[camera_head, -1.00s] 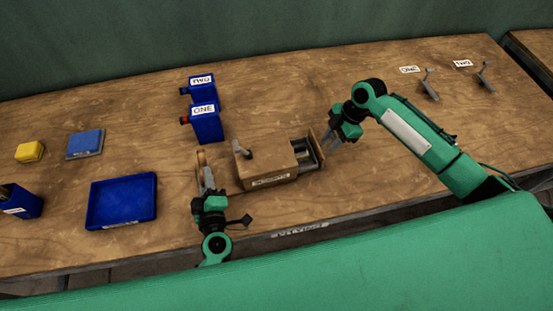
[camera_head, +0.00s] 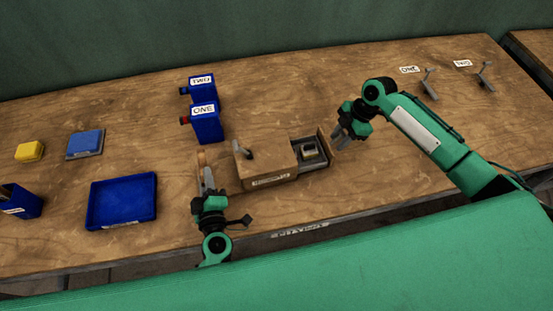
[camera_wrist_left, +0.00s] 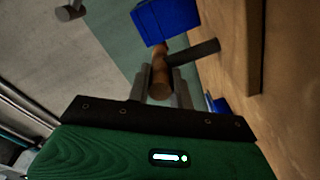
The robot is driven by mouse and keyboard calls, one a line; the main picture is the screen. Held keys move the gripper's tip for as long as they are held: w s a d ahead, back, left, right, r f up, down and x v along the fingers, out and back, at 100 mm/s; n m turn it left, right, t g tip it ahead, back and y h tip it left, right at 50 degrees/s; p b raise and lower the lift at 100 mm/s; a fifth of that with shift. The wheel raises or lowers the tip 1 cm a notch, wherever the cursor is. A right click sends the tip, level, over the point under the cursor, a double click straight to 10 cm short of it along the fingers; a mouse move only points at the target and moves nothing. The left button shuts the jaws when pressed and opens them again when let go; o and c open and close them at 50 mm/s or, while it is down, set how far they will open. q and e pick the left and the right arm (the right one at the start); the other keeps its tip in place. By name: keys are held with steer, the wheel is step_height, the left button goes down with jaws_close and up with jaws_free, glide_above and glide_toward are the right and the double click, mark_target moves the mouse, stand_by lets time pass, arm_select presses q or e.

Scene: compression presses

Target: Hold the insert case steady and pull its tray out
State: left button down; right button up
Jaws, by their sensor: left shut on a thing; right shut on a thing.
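The insert case (camera_head: 268,164) is a brown box with a label on its front, near the table's front edge. Its tray (camera_head: 318,165) sticks out of the right side, with a pale grey piece (camera_head: 309,151) lying in it. My right gripper (camera_head: 341,139) is shut at the tray's outer end; the exact grip is hard to see.
Two blue units, ONE (camera_head: 206,124) and TWO (camera_head: 202,90), stand behind the case. A blue bin (camera_head: 121,222), a blue-topped block (camera_head: 85,144) and a yellow block (camera_head: 30,151) are on the left. Grey levers (camera_head: 430,85) are at the back right.

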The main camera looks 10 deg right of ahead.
arm_select(q)
steer(key=shift+a, duration=0.1)
arm_select(e)
steer(key=shift+w+d, duration=0.1)
steer(key=shift+d, duration=1.55)
steer(key=o, duration=1.2)
steer(key=shift+c, duration=0.2)
steer(key=shift+a, duration=0.1)
steer(key=v, duration=1.2)
steer(key=shift+r, duration=0.1)
arm_select(q)
steer(key=c, duration=1.2)
jaws_free()
steer(key=shift+o, duration=0.2)
